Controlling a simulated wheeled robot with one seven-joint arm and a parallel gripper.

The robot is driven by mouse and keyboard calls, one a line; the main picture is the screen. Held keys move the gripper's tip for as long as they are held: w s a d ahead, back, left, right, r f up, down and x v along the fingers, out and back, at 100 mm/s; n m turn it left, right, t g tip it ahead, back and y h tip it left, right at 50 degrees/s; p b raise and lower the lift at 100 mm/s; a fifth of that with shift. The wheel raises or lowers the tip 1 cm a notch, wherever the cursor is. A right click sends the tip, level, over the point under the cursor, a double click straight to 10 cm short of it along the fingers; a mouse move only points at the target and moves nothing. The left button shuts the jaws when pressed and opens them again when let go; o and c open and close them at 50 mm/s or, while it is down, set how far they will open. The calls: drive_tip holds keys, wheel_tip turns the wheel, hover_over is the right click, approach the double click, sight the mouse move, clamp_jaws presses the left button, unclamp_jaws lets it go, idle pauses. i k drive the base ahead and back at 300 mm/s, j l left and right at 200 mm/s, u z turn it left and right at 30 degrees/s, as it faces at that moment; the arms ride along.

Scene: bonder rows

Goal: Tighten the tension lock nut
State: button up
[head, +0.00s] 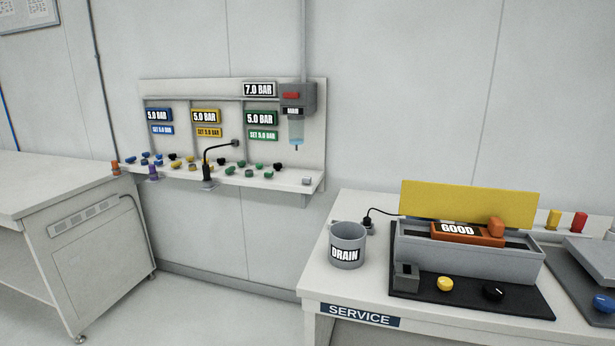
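I cannot pick out a tension lock nut in the head view. Small coloured caps or knobs (190,163) in blue, yellow, green and black stand along a wall shelf (290,180), too small to tell apart. On the service bench (335,228), a yellow knob (445,284) and a black knob (493,292) sit on a black mat in front of a grey box. A blue knob (604,303) is at the right edge. My gripper is not in view.
A grey DRAIN cup (347,245) stands on the bench's left. The grey box (465,262) holds an orange GOOD block (462,232) before a yellow panel (470,204). A white bench (50,185) stands left. Open floor (190,310) lies between benches.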

sight(445, 283)
drive_tip(key=i+l, duration=0.3)
drive_tip(key=l, duration=0.15)
drive_tip(key=i+l, duration=0.3)
drive_tip(key=l, duration=0.2)
drive_tip(key=i+l, duration=0.1)
drive_tip(key=i, duration=0.3)
drive_tip(key=i+l, duration=0.1)
drive_tip(key=i, duration=0.35)
